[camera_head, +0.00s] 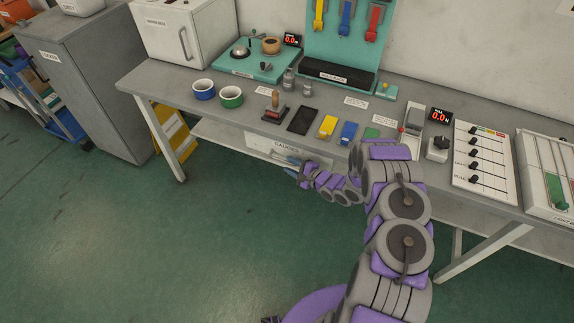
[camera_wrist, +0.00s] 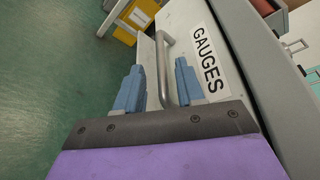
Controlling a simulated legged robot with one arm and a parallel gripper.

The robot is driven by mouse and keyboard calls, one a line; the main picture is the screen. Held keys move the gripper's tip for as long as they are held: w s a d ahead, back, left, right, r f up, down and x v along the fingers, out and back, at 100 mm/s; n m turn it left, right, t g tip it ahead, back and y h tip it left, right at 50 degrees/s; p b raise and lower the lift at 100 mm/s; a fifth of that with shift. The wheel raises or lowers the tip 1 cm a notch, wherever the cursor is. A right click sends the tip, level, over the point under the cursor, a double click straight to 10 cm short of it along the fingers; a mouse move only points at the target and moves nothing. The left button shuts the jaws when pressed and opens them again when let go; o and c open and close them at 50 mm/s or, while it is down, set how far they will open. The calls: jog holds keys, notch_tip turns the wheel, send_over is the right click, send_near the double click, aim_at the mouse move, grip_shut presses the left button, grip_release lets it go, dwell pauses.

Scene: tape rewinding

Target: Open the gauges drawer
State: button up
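The gauges drawer (camera_head: 262,146) is a pale front under the workbench, labelled "GAUGES"; it appears shut. Its front fills the middle of the wrist view (camera_wrist: 205,75), with the label (camera_wrist: 208,58) to the right of a grey bar handle (camera_wrist: 168,70). My gripper (camera_head: 292,165) is at the drawer front, and my arm hides the drawer's right part in the head view. In the wrist view my gripper (camera_wrist: 158,80) is open, with one blue finger on each side of the handle's near part. I see gaps between fingers and handle; contact cannot be told.
The workbench (camera_head: 165,79) above carries two cups (camera_head: 217,93), a stamp (camera_head: 274,108), coloured blocks and control panels. The green floor (camera_head: 150,240) in front is clear.

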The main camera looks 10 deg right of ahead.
jog(key=shift+w+a+f, duration=0.1)
jog(key=shift+w+f, duration=0.05)
jog(key=shift+w, duration=0.3)
jog(key=shift+w+a+f, duration=0.1)
jog(key=shift+w, duration=0.35)
jog(key=shift+a, duration=0.4)
jog(key=shift+d, duration=0.15)
grip_shut()
